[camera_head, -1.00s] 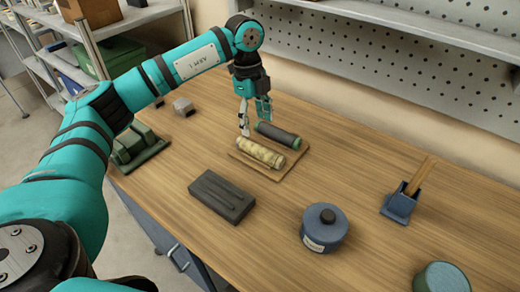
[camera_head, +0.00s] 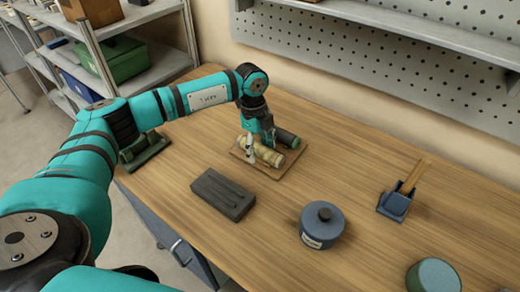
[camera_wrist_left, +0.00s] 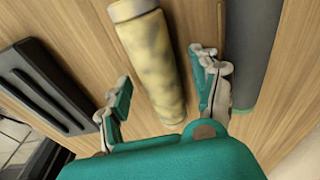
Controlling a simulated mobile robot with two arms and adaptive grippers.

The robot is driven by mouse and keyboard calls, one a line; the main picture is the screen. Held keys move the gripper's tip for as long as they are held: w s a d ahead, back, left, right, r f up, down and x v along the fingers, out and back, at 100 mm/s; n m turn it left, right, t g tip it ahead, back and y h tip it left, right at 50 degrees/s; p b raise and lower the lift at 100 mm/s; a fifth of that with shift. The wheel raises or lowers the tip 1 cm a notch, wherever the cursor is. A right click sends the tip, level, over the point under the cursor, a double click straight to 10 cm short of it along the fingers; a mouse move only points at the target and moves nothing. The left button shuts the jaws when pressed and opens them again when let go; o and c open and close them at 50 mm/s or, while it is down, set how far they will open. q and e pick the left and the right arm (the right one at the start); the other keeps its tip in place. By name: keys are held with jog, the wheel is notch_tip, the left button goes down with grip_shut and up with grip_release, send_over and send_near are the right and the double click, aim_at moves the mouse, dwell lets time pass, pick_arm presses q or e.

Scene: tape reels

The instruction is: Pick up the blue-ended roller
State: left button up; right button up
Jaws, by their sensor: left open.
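Two rollers lie side by side on a small wooden board (camera_head: 279,175). The nearer one is a mottled yellow roller (camera_head: 268,155). The farther one is a dark grey roller (camera_head: 287,138) with a greenish-teal end. I cannot make out a clearly blue end on either. My left gripper (camera_head: 260,146) is open, low over the yellow roller, pointing down. In the left wrist view the yellow roller (camera_wrist_left: 152,55) runs between the open fingers (camera_wrist_left: 163,75), with gaps on both sides. The dark roller (camera_wrist_left: 250,50) lies outside the right finger. My right gripper is not in view.
A dark grey block (camera_head: 222,194) lies in front of the board. A blue round canister (camera_head: 322,225), a blue holder (camera_head: 394,204) with a wooden piece, and a green-topped cylinder (camera_head: 433,275) stand to the right. A perforated wall panel (camera_head: 400,65) rises behind.

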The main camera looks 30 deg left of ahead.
pick_arm(q)
jog(key=c, duration=1.3)
jog(key=shift+r, duration=0.1)
grip_shut()
